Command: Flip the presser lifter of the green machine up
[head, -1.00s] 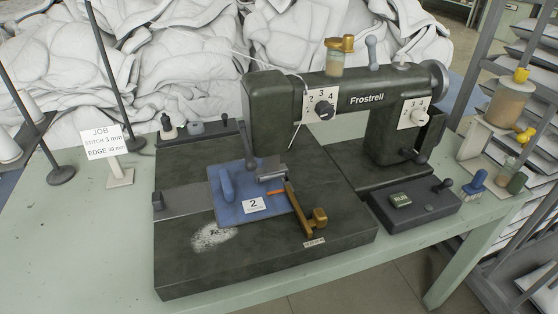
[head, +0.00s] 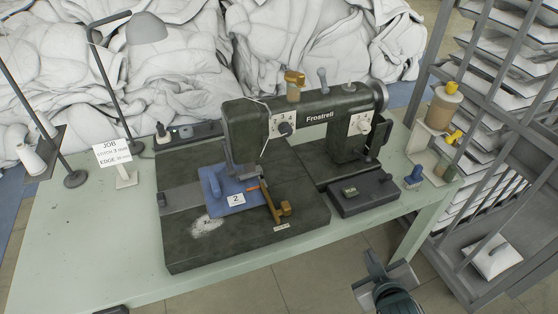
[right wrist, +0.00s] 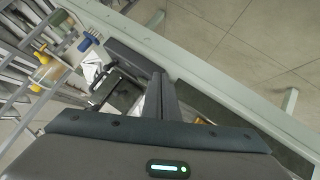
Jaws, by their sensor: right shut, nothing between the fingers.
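The green machine (head: 240,130), a dark green sewing machine marked Frostrell, stands upright on the pale green table in the head view. A thin grey lever (head: 228,158) stands beside its needle end, and a small ball-ended lever (head: 373,153) sits low by its right column. I cannot tell which lever is the presser lifter. My right gripper (head: 374,263) is shut and empty, in front of the table's front edge and well apart from the machine. Its shut fingers (right wrist: 160,97) also show in the right wrist view. A dark piece at the bottom left edge may be my left gripper (head: 110,310).
A blue plate marked 2 (head: 236,199) and a brass lever (head: 279,206) lie on the machine bed. A control box (head: 362,196) and blue brush (head: 414,177) are at the right. A grey rack (head: 480,150) stands right of the table. White duvets (head: 200,70) heap behind.

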